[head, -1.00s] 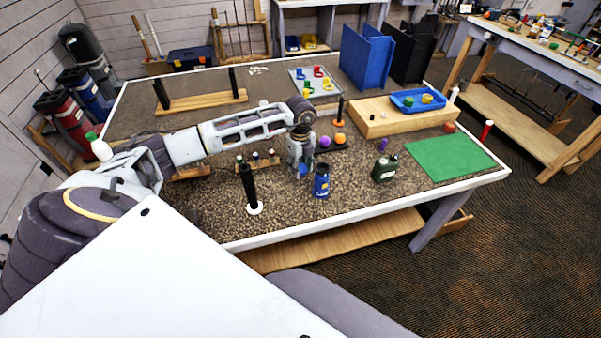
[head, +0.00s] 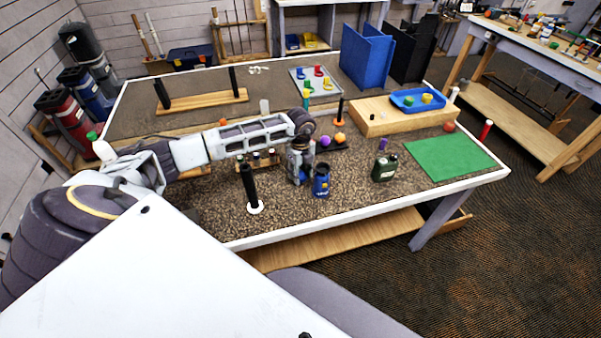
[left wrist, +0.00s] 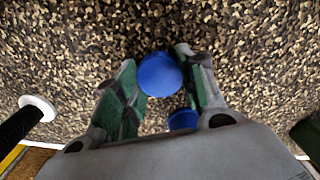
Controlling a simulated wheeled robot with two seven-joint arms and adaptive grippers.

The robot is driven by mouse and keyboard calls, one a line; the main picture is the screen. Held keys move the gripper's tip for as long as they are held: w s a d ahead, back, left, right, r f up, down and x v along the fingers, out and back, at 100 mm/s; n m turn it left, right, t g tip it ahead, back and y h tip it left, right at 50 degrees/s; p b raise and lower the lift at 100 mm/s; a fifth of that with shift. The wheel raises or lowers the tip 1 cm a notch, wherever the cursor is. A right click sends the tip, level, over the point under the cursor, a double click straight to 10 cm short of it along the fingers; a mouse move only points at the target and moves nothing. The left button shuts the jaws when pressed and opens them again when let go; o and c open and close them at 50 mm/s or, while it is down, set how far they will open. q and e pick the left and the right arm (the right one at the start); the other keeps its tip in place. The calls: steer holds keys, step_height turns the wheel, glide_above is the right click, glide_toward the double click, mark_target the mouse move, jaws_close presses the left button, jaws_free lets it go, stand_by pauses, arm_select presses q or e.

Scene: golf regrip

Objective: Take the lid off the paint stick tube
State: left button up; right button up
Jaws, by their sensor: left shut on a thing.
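My left gripper (head: 298,180) is low over the table, just left of a blue container (head: 321,182) that stands upright with a dark middle and a small yellow mark. In the left wrist view, the green-padded fingers (left wrist: 160,92) are shut on a round blue lid (left wrist: 158,72), seen from above. The paint stick tube under the lid is hidden, so I cannot tell whether they are still joined. The blue container's rim (left wrist: 184,120) also shows there, partly behind the gripper body. My right gripper is not in view.
A black post on a white base (head: 249,188) stands left of the gripper. A dark green canister (head: 385,168) is to the right, with a green mat (head: 448,157) beyond. The table's front edge is close.

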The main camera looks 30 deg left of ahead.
mark_target(300, 175)
arm_select(q)
steer(key=shift+f, duration=0.15)
steer(key=o, duration=1.1)
step_height(300, 175, up, 12)
steer(key=shift+r+b, duration=0.15)
steer(key=shift+b, duration=0.85)
steer(key=shift+s, duration=0.1)
